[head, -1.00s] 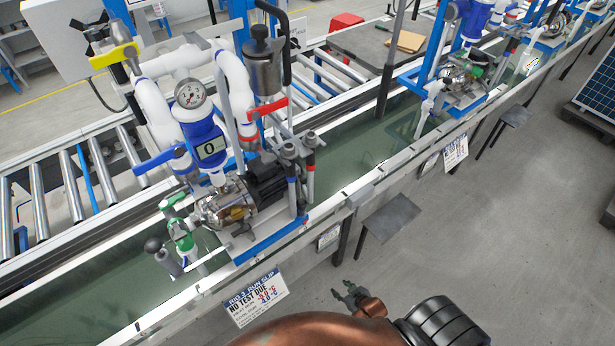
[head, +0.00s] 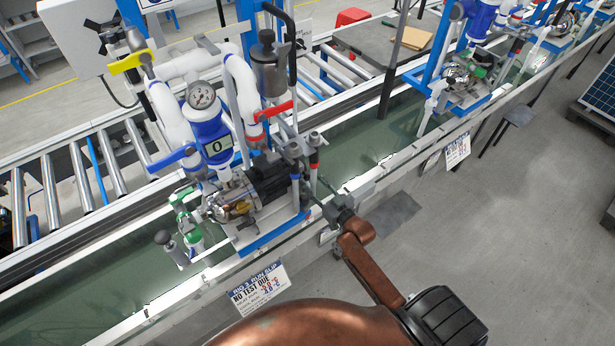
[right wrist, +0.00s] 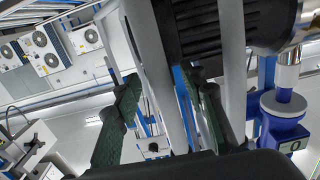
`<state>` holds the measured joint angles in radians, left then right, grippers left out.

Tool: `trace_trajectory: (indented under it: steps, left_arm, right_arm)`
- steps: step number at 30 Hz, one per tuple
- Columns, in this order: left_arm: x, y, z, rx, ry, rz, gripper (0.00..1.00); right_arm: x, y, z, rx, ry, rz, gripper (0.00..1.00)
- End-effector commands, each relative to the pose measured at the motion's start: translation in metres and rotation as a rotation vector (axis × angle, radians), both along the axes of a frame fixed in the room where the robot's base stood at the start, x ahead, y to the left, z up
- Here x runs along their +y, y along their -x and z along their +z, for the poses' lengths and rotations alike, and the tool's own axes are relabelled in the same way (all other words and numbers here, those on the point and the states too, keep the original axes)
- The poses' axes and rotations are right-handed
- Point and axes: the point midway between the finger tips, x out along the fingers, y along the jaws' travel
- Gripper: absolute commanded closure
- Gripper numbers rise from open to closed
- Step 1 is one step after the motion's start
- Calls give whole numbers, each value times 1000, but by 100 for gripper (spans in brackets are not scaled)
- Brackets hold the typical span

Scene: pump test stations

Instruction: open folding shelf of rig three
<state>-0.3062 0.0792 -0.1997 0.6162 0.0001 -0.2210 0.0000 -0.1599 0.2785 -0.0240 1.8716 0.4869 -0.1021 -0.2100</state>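The folding shelf of rig three seems to be the flat grey plate (head: 392,213) below the front rail in the head view. My right arm hides part of it, and I cannot tell whether it is folded. My right gripper (head: 316,188) is left of and above this plate in the picture, by the front right corner of rig three's pump. In the right wrist view my right gripper (right wrist: 168,98) has its two green fingers spread, with grey posts showing between them. I cannot tell whether they touch. My left gripper is not in view.
Rig three's pump (head: 240,200) and valve posts (head: 314,150) stand close to my right gripper. A paper slip (head: 258,290) hangs on the front rail. Another rig (head: 465,75) and its grey plate (head: 519,115) are farther right.

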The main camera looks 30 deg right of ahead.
Motion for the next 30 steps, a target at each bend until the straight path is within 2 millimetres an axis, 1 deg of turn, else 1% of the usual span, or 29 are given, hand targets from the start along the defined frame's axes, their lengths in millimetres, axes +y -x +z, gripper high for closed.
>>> trace_trajectory:
  steps: [1, 3, 6, 9, 17, 30]
  left_arm:
    - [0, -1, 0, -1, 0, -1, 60]
    - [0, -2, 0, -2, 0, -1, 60]
    - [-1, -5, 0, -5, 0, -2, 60]
    - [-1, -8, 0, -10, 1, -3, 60]
    - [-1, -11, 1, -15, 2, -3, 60]
    - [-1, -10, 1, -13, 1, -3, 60]
  right_arm:
    - [1, -8, 1, -2, -1, 0, 62]
    - [1, -17, 1, -2, 0, -1, 62]
    - [2, -24, 0, 0, 1, -1, 62]
    - [2, -29, 0, 0, 0, -1, 62]
    - [2, -29, 0, 1, 0, -1, 62]
    - [2, -29, 0, 1, 1, -1, 93]
